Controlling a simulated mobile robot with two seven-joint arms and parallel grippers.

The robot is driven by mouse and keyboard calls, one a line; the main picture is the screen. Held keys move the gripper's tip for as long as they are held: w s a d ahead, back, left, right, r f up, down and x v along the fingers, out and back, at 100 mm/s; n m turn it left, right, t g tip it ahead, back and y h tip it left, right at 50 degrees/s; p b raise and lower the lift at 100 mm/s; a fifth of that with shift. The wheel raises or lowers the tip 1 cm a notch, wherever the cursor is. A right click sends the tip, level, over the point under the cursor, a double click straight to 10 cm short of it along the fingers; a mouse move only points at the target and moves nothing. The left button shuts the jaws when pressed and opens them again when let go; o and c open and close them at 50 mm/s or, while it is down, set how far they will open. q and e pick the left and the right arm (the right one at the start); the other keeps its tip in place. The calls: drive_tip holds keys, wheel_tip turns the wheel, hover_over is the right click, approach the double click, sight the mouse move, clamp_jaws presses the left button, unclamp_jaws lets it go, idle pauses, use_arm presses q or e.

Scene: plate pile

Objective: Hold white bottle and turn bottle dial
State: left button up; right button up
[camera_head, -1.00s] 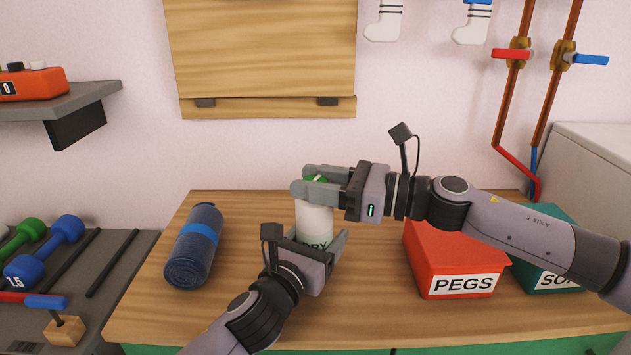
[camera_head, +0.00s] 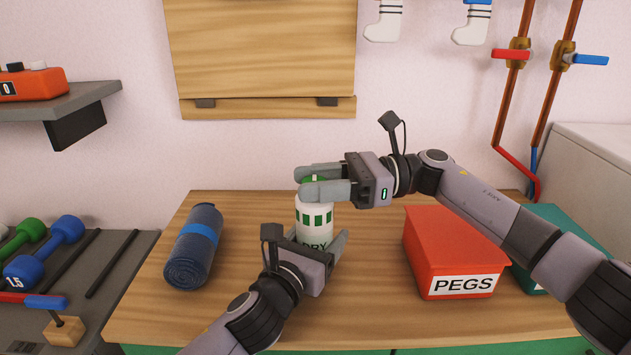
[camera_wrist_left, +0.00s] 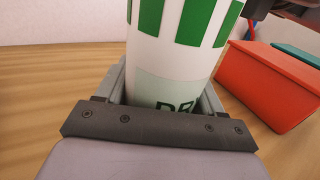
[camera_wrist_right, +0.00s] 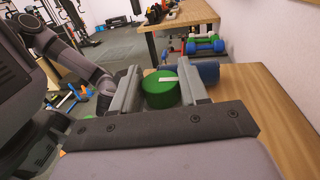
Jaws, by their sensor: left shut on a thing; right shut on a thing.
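The white bottle (camera_head: 314,222) with green squares and partly hidden dark lettering stands upright on the wooden table. My left gripper (camera_head: 322,245) is shut around its lower body; the left wrist view shows the bottle (camera_wrist_left: 178,60) between the fingers. The green dial (camera_wrist_right: 161,90) with a white mark sits on top of the bottle. My right gripper (camera_head: 318,185) is shut on the dial from the right side, with a finger on either side of it in the right wrist view. In the head view the fingers cover most of the dial.
A rolled blue towel (camera_head: 194,246) lies left of the bottle. A red PEGS box (camera_head: 450,250) and a teal box (camera_head: 556,222) stand to the right. Dumbbells (camera_head: 50,250) lie on a grey surface at far left. The table between towel and bottle is clear.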

use_arm(q)
drive_tip(key=shift+s+d, duration=0.1)
idle(0.3)
use_arm(e)
drive_tip(key=o, duration=1)
drive_tip(key=shift+c, duration=0.2)
drive_tip(key=w+d, duration=0.2)
drive_tip(key=d, duration=1)
use_arm(q)
drive_tip(key=o, duration=1.6)
use_arm(e)
drive_tip(key=shift+a, duration=0.1)
